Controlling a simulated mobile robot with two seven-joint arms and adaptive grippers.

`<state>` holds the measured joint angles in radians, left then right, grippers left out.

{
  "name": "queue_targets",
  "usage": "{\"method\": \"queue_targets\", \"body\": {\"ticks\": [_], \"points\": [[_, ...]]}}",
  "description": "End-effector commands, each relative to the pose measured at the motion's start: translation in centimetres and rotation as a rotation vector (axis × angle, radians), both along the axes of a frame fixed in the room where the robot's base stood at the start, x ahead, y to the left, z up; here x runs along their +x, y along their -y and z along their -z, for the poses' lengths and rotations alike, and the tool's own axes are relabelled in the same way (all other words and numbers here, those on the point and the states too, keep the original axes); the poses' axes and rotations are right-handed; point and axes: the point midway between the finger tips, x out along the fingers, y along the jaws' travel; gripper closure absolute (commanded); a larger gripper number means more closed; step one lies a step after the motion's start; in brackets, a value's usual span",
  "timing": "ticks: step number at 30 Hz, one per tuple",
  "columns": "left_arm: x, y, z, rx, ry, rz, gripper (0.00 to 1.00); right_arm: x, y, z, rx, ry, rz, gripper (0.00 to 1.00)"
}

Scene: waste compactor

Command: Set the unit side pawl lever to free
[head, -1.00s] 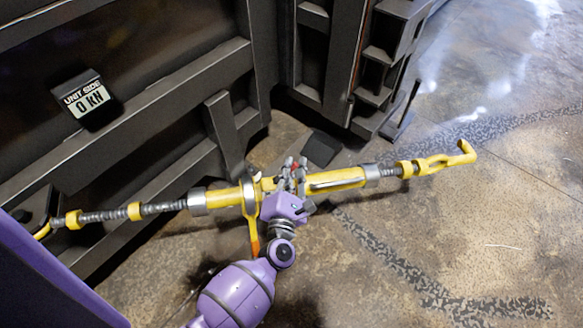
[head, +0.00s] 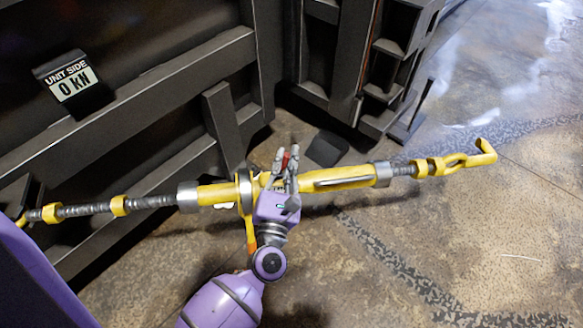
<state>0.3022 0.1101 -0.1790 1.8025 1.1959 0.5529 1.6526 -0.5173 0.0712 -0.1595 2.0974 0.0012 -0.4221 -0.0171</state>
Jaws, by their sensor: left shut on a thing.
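A yellow ratchet turnbuckle (head: 338,178) with grey threaded rods spans the view, from the dark compactor wall at left to a yellow hook (head: 484,152) at right. A ratchet ring (head: 244,190) sits left of its middle, and a yellow handle with an orange end (head: 251,236) hangs from it. My left gripper (head: 286,158) is at the turnbuckle, just right of the ring, with its fingers pointing up. It is shut on a small red-tipped part, which looks like the pawl lever (head: 286,160). The fingers hide most of it, so its setting cannot be told. My right gripper is not in view.
A black box display (head: 73,82) reading "UNIT SIDE 0 KN" is on the dark ribbed compactor wall (head: 150,95). A dark steel frame (head: 385,75) stands behind the turnbuckle. The concrete floor at right is open, with a worn dark patterned stripe.

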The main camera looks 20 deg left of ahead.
Motion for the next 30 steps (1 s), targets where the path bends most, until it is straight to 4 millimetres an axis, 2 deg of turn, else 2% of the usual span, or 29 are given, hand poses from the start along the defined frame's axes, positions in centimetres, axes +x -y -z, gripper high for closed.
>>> {"method": "queue_targets", "body": {"ticks": [1, 3, 10, 17, 28, 29, 30], "points": [[-0.2, -0.2, 0.7, -0.026, 0.015, 0.0, 1.0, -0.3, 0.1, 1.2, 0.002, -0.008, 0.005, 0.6], [-0.3, -0.4, 0.6, -0.063, 0.038, 0.001, 1.0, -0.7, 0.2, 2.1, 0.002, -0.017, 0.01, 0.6], [-0.6, -0.9, 0.2, -0.15, 0.093, 0.001, 1.0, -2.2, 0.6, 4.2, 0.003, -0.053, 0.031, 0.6], [-0.8, -1.2, -0.1, -0.184, 0.117, 0.0, 1.0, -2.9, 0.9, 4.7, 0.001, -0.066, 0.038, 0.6], [-0.8, -1.2, -0.2, -0.189, 0.119, 0.0, 1.0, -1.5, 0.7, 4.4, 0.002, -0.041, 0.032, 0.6], [-0.8, -1.2, -0.2, -0.189, 0.119, 0.0, 0.87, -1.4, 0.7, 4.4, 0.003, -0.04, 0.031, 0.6], [-0.8, -1.2, -0.2, -0.189, 0.119, 0.0, 0.81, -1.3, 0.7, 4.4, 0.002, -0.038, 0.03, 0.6]]}}
